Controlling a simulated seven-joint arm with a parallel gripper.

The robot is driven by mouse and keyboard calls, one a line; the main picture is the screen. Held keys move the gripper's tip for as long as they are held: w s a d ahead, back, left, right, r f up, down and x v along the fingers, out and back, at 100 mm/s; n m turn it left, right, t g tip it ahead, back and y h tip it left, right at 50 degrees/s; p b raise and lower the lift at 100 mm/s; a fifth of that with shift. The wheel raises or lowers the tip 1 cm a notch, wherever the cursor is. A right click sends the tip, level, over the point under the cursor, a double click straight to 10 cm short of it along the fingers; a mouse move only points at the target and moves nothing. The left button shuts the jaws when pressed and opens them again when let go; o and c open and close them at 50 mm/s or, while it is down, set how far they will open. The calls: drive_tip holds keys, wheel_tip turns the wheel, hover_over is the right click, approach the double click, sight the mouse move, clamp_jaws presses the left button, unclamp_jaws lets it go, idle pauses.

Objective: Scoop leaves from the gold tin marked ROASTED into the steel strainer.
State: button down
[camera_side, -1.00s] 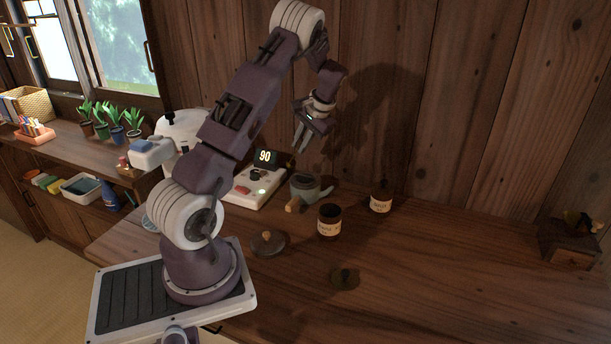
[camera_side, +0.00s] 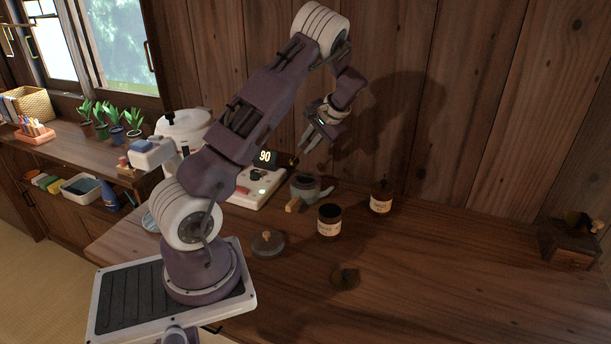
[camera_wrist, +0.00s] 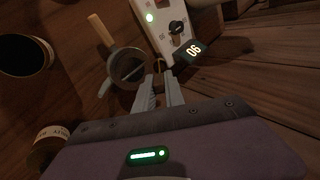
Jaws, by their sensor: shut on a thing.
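My gripper (camera_side: 311,146) is raised above the back of the counter, its jaws closed on a small, thin thing that is too dark to make out clearly. The fingers also show in the wrist view (camera_wrist: 161,76). An open dark tin (camera_side: 329,222) with a pale label stands on the counter, below and to the right of the gripper. A second labelled tin (camera_side: 381,199) stands behind it to the right. A grey pot (camera_side: 305,189) with a wooden side handle stands below the gripper; I cannot clearly make out the steel strainer.
A white device (camera_side: 250,193) with a lit 90 display stands left of the pot. A round lid (camera_side: 268,243) and a dark round piece (camera_side: 345,278) lie at the front. A wooden box (camera_side: 570,248) is far right. The counter between is clear.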

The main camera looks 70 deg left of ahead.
drive_tip(key=shift+w+d+r+y, duration=0.2)
drive_tip(key=shift+w+d+y, duration=0.1)
drive_tip(key=shift+d, duration=0.2)
drive_tip(key=shift+w+d+f+g+y, duration=0.35)
drive_tip(key=shift+d+g+y, duration=0.3)
drive_tip(key=shift+y, duration=0.15)
drive_tip(key=shift+w+d+f+g+y, duration=0.3)
drive_tip(key=shift+d+f+y, duration=0.2)
drive_tip(key=shift+y, duration=0.3)
idle(0.6)
drive_tip(key=shift+d+f+g, duration=0.15)
drive_tip(key=shift+f+g, duration=0.1)
drive_tip(key=shift+f, duration=0.2)
drive_tip(key=shift+r, duration=0.1)
